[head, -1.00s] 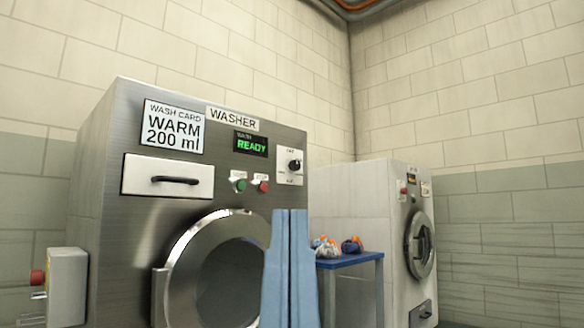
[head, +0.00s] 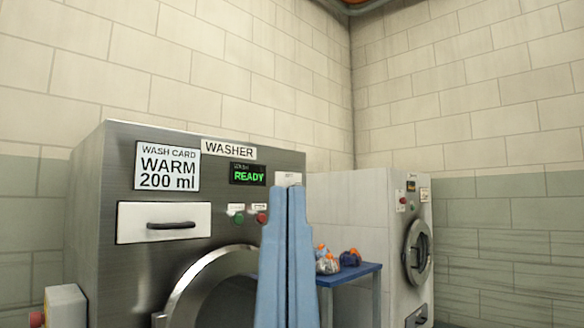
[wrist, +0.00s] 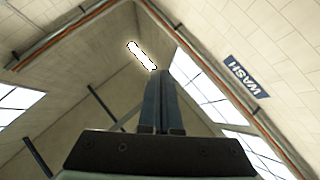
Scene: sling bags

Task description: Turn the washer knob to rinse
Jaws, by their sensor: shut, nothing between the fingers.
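The washer (head: 110,260) is a steel machine at the left in the head view, with a WASHER label and a display (head: 248,174) that reads READY in green. Its white knob panel (head: 288,179) shows only as a top strip. My blue gripper (head: 288,188) stands in front of that panel and hides the knob. My gripper's fingers are shut together and empty, pointing up. In the wrist view, the gripper (wrist: 163,75) points at the ceiling, and no part of the washer shows there. I cannot tell whether the fingers touch the panel.
A drawer (head: 164,222) with a dark handle, a green button (head: 238,217) and a red button (head: 262,218) are on the washer front. A blue table (head: 350,273) with several small bags stands right of my gripper. A second white machine (head: 350,205) is behind it.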

